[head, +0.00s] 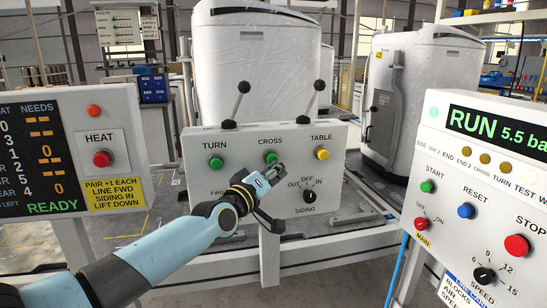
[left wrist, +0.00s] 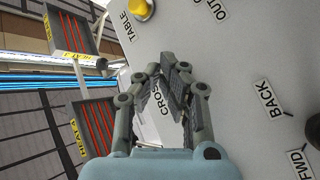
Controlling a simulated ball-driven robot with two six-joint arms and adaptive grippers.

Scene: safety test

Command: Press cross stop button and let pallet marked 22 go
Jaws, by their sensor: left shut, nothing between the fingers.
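The middle panel (head: 335,140) carries a green button under the label CROSS (head: 271,157). My left gripper (head: 278,169) is shut and empty, with its tips just below and in front of that button; I cannot tell whether they touch it. In the left wrist view the gripper (left wrist: 174,70) is over the panel face (left wrist: 225,70) beside the word CROSS, and the green button is hidden. Large white wrapped units (head: 255,60) and (head: 410,90) stand behind the panel. I can read no mark 22 on anything. My right gripper is not in view.
The same panel has a green TURN button (head: 216,162), a yellow TABLE button (head: 322,154), a black SIDING knob (head: 309,195) and black-knobbed levers (head: 319,86). A HEAT panel (head: 100,140) stands left, and a RUN panel (head: 475,180) with a red STOP button (head: 517,245) right.

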